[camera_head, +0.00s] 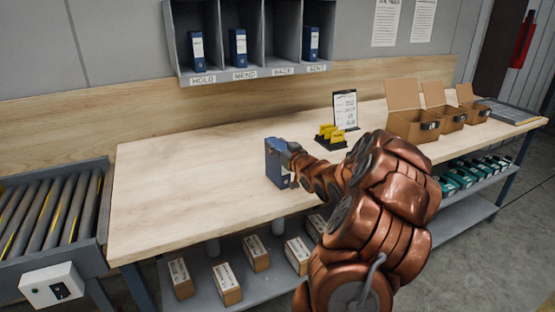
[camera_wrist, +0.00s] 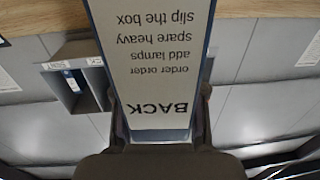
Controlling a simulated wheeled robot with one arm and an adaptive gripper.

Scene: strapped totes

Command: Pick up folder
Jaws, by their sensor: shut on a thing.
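A blue folder (camera_head: 275,165) is upright at the middle of the wooden bench. My gripper (camera_head: 290,153) is shut on it from the right; the arm hides part of it. I cannot tell whether its bottom touches the bench. In the wrist view the folder (camera_wrist: 155,60) fills the space between the fingers of my gripper (camera_wrist: 160,100). Its white label shows upside down and reads "BACK", with smaller lines such as "order order" and "add lamps".
A grey wall rack (camera_head: 250,72) has labelled compartments; three hold blue folders, and the third from left is empty. A yellow card holder (camera_head: 330,135), a clipboard sign (camera_head: 344,108) and cardboard boxes (camera_head: 412,124) stand right. A roller conveyor (camera_head: 50,215) is left. The bench's left part is clear.

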